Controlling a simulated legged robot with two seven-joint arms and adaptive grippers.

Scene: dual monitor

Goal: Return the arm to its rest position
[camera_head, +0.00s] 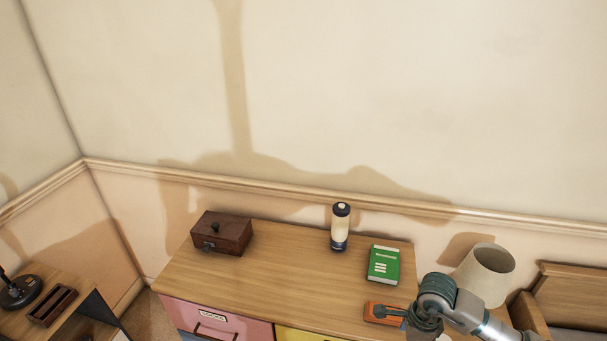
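My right arm (437,290) comes in from the lower right and reaches over the right front part of the wooden dresser. Its gripper (408,315) is small and dark here, close to an orange object (376,311) on the dresser top. I cannot tell whether they touch or whether the fingers are open or shut. My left arm and gripper are not in view.
The dresser top (270,275) holds a dark wooden box (221,233), a cream and black cylinder (340,228) and a green book (383,265). The dresser's middle is clear.

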